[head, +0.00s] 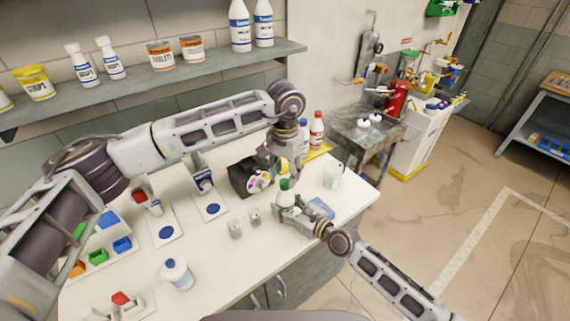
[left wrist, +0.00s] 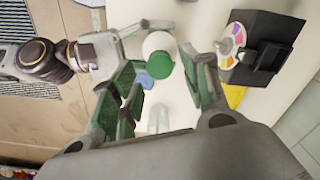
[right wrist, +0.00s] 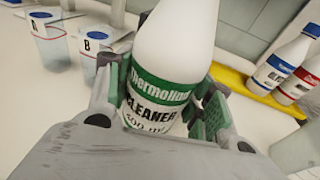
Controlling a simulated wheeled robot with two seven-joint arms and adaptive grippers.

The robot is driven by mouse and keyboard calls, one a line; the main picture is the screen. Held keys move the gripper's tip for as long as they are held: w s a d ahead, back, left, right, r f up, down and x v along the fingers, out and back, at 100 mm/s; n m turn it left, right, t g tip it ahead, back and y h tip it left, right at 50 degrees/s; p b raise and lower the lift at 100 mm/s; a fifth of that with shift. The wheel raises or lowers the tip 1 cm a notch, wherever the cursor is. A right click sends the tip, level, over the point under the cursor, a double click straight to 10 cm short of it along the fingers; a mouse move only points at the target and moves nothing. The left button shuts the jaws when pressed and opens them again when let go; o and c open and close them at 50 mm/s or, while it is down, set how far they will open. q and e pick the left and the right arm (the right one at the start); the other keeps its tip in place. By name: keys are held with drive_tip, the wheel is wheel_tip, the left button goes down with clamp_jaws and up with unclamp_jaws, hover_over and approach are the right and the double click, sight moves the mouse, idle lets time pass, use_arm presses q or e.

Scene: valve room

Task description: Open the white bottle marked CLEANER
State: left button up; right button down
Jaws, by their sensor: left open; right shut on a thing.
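The white bottle marked CLEANER has a green band, seen in the right wrist view (right wrist: 165,75). Its green cap (left wrist: 160,65) shows in the left wrist view, and the bottle (head: 286,186) stands upright near the counter's right part. My right gripper (head: 287,203) is shut on the bottle's body from the side. My left gripper (head: 281,173) points down above the bottle. In the left wrist view its open fingers (left wrist: 162,78) are on either side of the cap, with gaps visible; whether they are level with the cap I cannot tell.
A black box with a colour wheel (head: 246,178) stands left of the bottle. Cups A (right wrist: 60,38) and B (right wrist: 95,45) are close by. Blue- and red-capped bottles (head: 317,128) stand on a yellow tray behind. A clear beaker (head: 333,176) and blue cloth (head: 322,207) are to the right.

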sight(285, 201)
use_arm(q)
drive_tip(key=shift+f, duration=1.35)
clamp_jaws()
